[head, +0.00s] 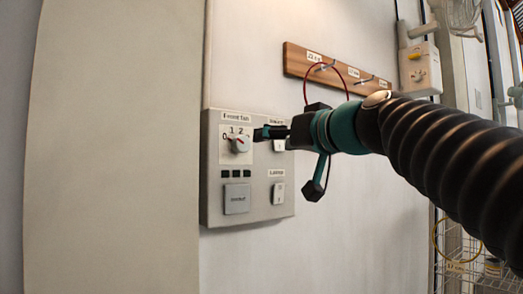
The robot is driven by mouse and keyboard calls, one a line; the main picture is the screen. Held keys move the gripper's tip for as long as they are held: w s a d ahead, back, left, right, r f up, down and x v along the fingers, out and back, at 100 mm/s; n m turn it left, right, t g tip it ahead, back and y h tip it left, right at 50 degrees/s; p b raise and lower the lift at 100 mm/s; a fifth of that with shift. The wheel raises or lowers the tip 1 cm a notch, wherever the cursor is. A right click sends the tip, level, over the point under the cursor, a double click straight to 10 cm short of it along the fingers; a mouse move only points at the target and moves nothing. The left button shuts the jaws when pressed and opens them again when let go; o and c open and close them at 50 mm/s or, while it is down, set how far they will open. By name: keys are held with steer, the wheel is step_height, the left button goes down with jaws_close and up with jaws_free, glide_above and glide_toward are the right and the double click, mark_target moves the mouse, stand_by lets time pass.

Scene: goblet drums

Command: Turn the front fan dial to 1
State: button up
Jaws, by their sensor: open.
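The front fan dial (239,145) is a pale round knob with a red pointer, on the upper left of a grey wall panel (213,208). The marks 0, 1 and 2 stand around it under the label "Front fan". The red pointer seems to lie toward the 0 at the left, but it is small. My gripper (262,134) is open and reaches in from the right. Its tips are just right of the dial; I cannot tell whether they touch it. The gripper partly hides the panel's upper right switch and its label.
Below the dial are small black buttons (235,173) and a large grey square button (236,198). A "Lamp" switch (278,193) is at lower right. A wooden hook rail (296,60) with a red loop (306,83) hangs above my gripper. The wall left of the panel is clear.

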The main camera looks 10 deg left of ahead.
mark_target(244, 144)
steer(key=p+x, duration=0.3)
steer(key=x, duration=1)
steer(key=shift+w+a, duration=0.2)
steer(key=shift+a, duration=0.15)
steer(key=c, duration=1.1)
steer(key=shift+c, duration=0.2)
steer(key=shift+m+p, duration=0.3)
steer(key=shift+p, duration=0.1)
steer(key=m+p, duration=0.1)
steer(key=m, duration=0.1)
steer(key=shift+r+m, duration=0.15)
steer(key=shift+m, duration=0.25)
steer(key=shift+m+p, duration=0.65)
steer(key=shift+m, duration=1.45)
